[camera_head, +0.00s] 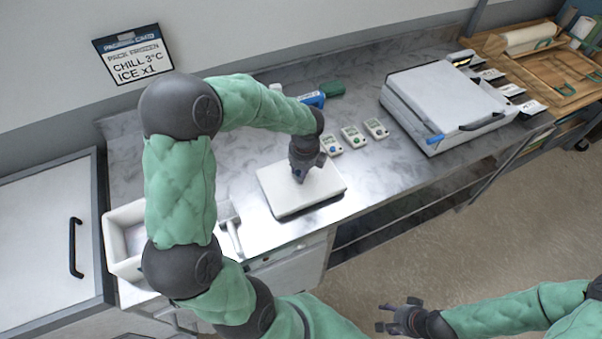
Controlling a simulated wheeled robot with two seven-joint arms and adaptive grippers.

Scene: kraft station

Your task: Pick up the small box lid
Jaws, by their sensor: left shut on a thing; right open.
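The small box lid (283,200) is a white, flat slab near the front edge of the grey marbled counter. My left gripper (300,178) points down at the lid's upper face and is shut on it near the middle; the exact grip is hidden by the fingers. A dark shadow shows along the lid's front edge, and I cannot tell whether it is lifted clear of the counter. My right gripper (388,317) is open and empty, low in the view over the floor, away from the counter.
An open white box (112,240) stands at the counter's left end, partly behind my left arm. A white tool (232,232) lies beside it. Several small devices (352,136) lie behind the lid. A large white case (440,100) stands right. A packing card (133,55) hangs on the wall.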

